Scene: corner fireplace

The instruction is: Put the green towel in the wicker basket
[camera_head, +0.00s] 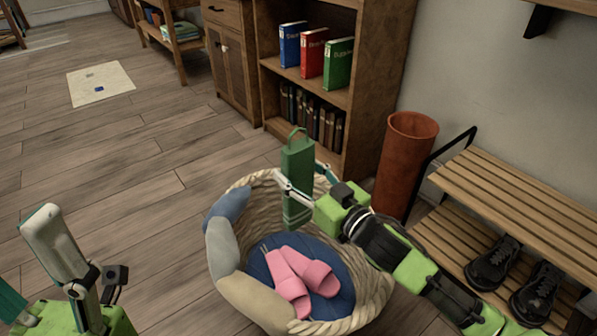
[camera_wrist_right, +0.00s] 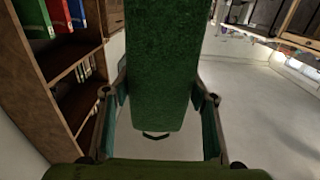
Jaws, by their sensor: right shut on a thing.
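The green towel (camera_head: 298,163) hangs upright from my right gripper (camera_head: 297,190), over the back part of the wicker basket (camera_head: 372,277). The towel is a long, narrow green strip with a thin loop at its top. In the right wrist view the towel (camera_wrist_right: 163,60) fills the middle, between the two fingers of my right gripper (camera_wrist_right: 162,115). The basket is round and woven, with padded grey and beige shapes along its left rim. My left gripper (camera_head: 45,235) is at the lower left, away from the basket; its finger opening is not clear.
Pink slippers (camera_head: 300,280) lie on a blue cushion (camera_head: 338,298) inside the basket. A bookshelf (camera_head: 385,60) stands behind, with a brown cylinder (camera_head: 405,160) beside it. A slatted shoe bench (camera_head: 520,205) is on the right. The floor to the left is open.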

